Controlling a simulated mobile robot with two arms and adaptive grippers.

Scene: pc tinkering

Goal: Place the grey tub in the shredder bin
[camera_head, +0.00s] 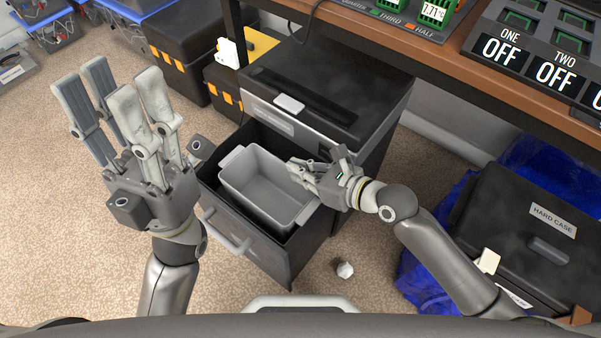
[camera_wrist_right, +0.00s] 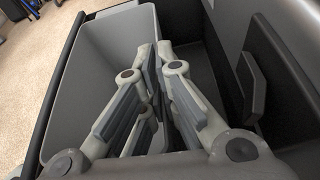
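The grey tub (camera_head: 262,190) sits upright inside the pulled-out black shredder bin (camera_head: 242,262) under the shredder. Its left rim stands close to the bin's front wall. My left gripper (camera_head: 108,85) is raised left of the bin, open and empty.
The shredder body (camera_head: 325,92) stands behind the bin, under a wooden bench (camera_head: 430,50). A black hard case (camera_head: 520,240) and blue bag are at right. Crumpled paper (camera_head: 344,269) lies on the carpet. Black toolboxes (camera_head: 180,40) stand at the back. Carpet at left is clear.

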